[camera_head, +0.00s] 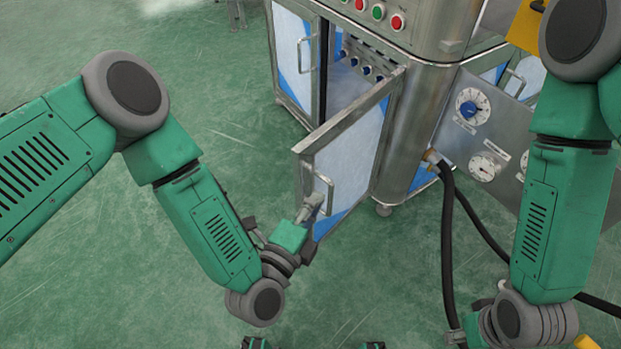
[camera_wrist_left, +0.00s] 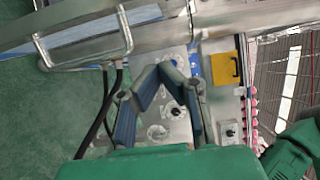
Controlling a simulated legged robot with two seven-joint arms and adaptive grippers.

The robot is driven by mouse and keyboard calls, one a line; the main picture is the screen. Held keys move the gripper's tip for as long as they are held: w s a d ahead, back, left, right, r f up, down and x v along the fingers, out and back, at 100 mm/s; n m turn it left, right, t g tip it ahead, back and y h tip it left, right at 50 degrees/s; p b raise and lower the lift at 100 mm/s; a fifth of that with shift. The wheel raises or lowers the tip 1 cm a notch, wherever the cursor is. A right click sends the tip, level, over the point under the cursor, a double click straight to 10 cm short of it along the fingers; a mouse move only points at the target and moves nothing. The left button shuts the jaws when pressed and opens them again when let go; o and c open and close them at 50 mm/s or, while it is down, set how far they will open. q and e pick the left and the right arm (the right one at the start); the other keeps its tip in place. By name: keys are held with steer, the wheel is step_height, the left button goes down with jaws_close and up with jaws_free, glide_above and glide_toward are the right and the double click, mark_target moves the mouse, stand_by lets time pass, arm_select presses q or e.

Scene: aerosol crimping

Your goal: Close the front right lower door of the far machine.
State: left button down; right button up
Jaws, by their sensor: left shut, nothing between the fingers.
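The front right lower door (camera_head: 345,150) of the far machine (camera_head: 425,110) is a pale panel in a steel frame. It stands open, swung out from the cabinet, with its free edge to the left. Its handle (camera_head: 327,192) is on the face towards me. My left gripper (camera_head: 313,203) is shut and empty, close by the handle; I cannot tell whether it touches. In the left wrist view the handle (camera_wrist_left: 85,50) lies to the left of the shut fingertips (camera_wrist_left: 160,67). My right gripper (camera_head: 455,338) shows only partly at the bottom; its fingers are unclear.
Another lower door (camera_head: 295,60) is on the left of the opening. Blue knobs (camera_head: 360,65) show inside. A panel with dials (camera_head: 483,115) stands to the right, with black hoses (camera_head: 448,230) hanging below. Green floor (camera_head: 225,130) is clear to the left.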

mark_target(309, 175)
arm_select(q)
steer(key=w, duration=0.2)
steer(key=w+a+b, duration=0.1)
steer(key=w, duration=0.1)
steer(key=w+b, duration=0.1)
steer(key=w, duration=0.1)
steer(key=shift+w+a, duration=0.2)
steer(key=shift+a, duration=0.15)
steer(key=shift+w, duration=0.1)
steer(key=shift+d, duration=0.1)
